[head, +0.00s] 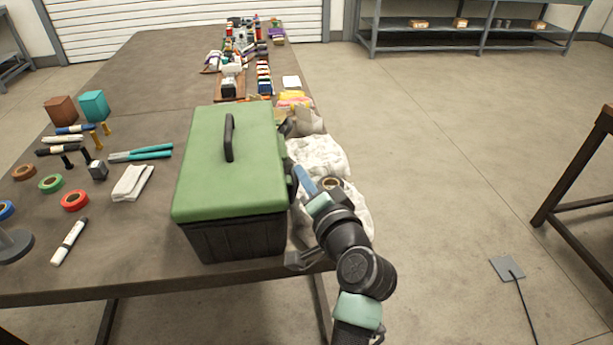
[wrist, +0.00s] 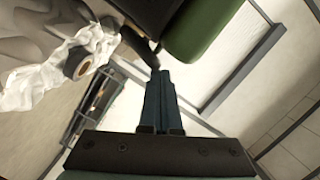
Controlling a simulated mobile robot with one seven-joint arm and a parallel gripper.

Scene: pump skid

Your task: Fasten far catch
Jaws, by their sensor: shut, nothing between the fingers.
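A toolbox with a green lid (head: 235,150) and a black ribbed body (head: 238,238) stands on the table, its lid down. In the wrist view the green lid (wrist: 200,28) is at the top, beside the dark body. My gripper (head: 299,171) is at the box's right side, towards its far end. In the wrist view my gripper (wrist: 158,74) has its fingers together, with nothing between them. A dark narrow part (wrist: 143,48), perhaps the far catch, lies just beyond the fingertips. Contact and whether the catch is fastened cannot be told.
A crumpled white cloth (head: 318,155) and a tape roll (head: 331,183) lie right of the box, close to my arm. Floor right of the table is mostly clear.

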